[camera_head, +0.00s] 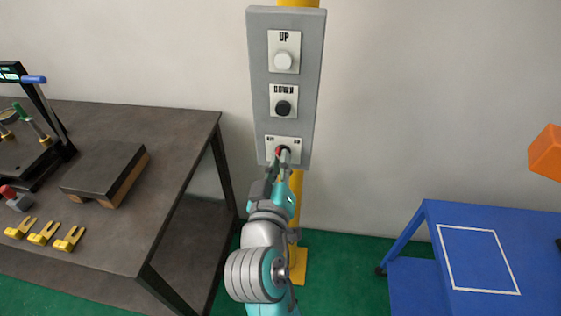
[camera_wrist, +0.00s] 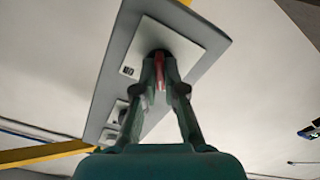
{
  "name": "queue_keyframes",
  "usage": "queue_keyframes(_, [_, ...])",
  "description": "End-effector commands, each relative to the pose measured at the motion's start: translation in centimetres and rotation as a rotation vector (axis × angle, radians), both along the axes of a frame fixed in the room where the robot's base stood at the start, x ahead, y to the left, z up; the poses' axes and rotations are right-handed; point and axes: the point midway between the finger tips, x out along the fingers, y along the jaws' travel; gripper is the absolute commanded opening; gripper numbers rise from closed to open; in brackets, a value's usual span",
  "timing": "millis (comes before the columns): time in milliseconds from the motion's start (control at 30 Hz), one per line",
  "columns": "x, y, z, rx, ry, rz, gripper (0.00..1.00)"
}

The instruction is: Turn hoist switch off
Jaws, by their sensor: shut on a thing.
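The grey control panel (camera_head: 289,60) hangs on a yellow post. It has a white UP button (camera_head: 284,61), a black DOWN button (camera_head: 283,108) and a rotary hoist switch (camera_head: 280,151) with a red part on a white plate at the bottom. My gripper (camera_head: 281,163) is at this switch, with its fingers closed around the knob. In the wrist view my gripper (camera_wrist: 160,65) is shut on the red handle of the hoist switch (camera_wrist: 160,77), in front of its white plate (camera_wrist: 190,45). The fingers partly hide the knob, and its exact angle is hard to tell.
A dark workbench (camera_head: 170,135) stands at the left with a dark block (camera_head: 103,170), several yellow forked pieces (camera_head: 43,233) and a fixture. A blue table (camera_head: 535,235) with a white outlined square stands at the right. An orange block (camera_head: 546,153) shows at the right edge.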

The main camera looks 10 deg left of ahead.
Motion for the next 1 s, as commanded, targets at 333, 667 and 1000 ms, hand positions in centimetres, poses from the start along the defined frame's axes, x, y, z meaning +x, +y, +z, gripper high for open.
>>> queue_keyframes(333, [0.0, 0.0, -0.1, -0.003, 0.001, 0.000, 0.12])
queue_keyframes(667, [0.0, 0.0, 0.0, -0.002, 0.000, 0.000, 0.34])
queue_keyframes(1000, [-3.2, 0.2, -0.1, -0.002, 0.001, 0.004, 0.34])
